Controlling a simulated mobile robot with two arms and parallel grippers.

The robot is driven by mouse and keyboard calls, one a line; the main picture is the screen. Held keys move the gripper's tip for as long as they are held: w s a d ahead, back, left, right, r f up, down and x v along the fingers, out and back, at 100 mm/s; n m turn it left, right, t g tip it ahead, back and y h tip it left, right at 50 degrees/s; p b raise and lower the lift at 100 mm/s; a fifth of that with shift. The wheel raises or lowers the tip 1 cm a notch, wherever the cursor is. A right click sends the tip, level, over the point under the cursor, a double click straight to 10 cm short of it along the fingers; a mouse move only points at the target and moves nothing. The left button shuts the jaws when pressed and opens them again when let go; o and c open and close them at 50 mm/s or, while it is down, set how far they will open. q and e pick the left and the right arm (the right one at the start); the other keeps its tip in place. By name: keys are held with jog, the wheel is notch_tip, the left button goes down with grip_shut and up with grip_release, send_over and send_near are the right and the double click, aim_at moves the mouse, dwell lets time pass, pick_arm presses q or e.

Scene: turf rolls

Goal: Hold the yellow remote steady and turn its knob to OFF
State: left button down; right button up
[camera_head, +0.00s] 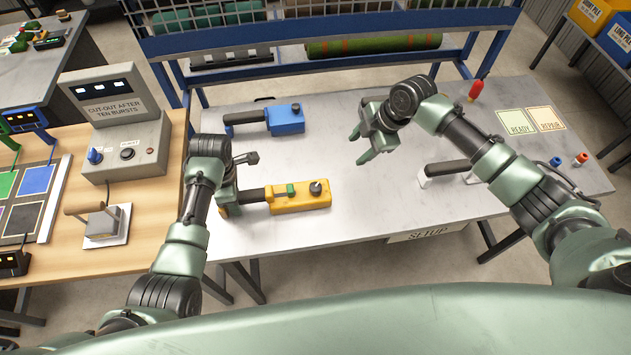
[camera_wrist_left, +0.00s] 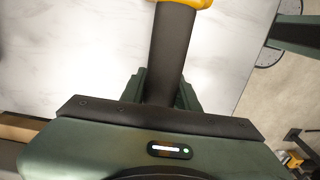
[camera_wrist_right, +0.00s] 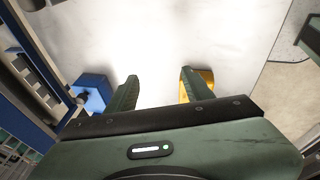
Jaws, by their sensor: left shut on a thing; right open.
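The yellow remote (camera_head: 300,203) lies on the grey table, with a dark knob (camera_head: 316,187) near its right end and a green button left of the knob. Its black handle points left. My left gripper (camera_head: 236,197) is shut on that handle, which also shows between the fingers in the left wrist view (camera_wrist_left: 172,55). The yellow end shows at that view's top edge. My right gripper (camera_head: 364,146) is open and empty above the table, right of and behind the remote. In the right wrist view its fingers (camera_wrist_right: 158,92) are apart, with part of the yellow remote behind one finger. The knob's marks are too small to read.
A blue remote (camera_head: 286,119) with a black handle lies behind the yellow one. Another black handle (camera_head: 448,167) rests on a white support at right. A red object (camera_head: 476,90) and READY and REPAIR cards (camera_head: 517,122) are at the back right. The table's middle is clear.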

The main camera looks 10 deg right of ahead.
aim_at(315, 186)
jog(key=s+a+r+n+g+h, duration=0.1)
jog(key=s+a+r+n+h, duration=0.15)
jog(key=a+n, duration=0.3)
jog(key=s+a+r+n+g+h, duration=0.1)
jog(key=s+a+r+n+g, duration=0.15)
jog(key=a+n, duration=0.35)
jog(key=shift+m+t, duration=0.45)
jog(key=f, duration=0.7)
jog(key=a+f, duration=0.1)
jog(key=f, duration=0.2)
jog(key=shift+s+f, duration=0.25)
jog(key=shift+f, duration=0.1)
grip_shut()
